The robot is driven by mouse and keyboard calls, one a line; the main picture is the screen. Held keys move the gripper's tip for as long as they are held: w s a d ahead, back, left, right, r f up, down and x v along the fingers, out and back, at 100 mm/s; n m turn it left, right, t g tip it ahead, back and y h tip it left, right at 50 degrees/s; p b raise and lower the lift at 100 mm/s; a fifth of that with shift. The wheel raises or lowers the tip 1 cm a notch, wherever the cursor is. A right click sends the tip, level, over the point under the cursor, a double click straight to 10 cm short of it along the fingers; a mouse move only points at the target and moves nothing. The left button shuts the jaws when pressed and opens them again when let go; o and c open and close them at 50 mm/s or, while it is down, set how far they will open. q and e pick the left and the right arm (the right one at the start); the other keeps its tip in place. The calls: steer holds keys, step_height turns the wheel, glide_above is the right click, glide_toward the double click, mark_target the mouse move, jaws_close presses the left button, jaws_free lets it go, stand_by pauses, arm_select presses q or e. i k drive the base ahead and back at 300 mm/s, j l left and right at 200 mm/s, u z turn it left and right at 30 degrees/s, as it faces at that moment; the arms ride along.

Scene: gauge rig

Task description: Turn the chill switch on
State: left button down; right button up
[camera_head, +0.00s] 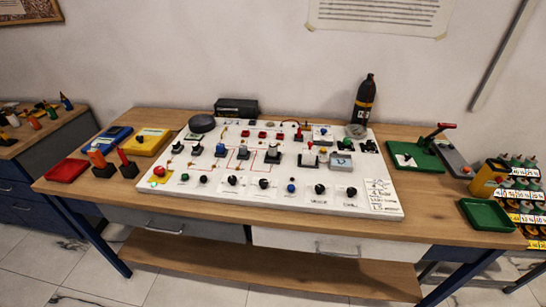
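A white panel (218,189) lies on the wooden table and carries knobs, switches and small lamps. Along its front edge is a row of knobs. The rightmost black knob (351,191) has a small label below it that appears to read "CHILL", though the print is tiny. Another black knob (319,189) stands just left of it, also with a small label. I cannot tell which position either knob is set to. Neither of my grippers is in view, and nothing covers the front row of knobs.
A printed sheet (381,194) is on the panel's right end. A dark bottle (363,99) stands behind the panel. A red tray (67,170) is at left.

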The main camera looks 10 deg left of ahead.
mark_target(351, 192)
steer(key=l+z, duration=0.65)
steer(key=z, duration=0.15)
steer(key=l+z, duration=0.4)
steer(key=j, duration=0.1)
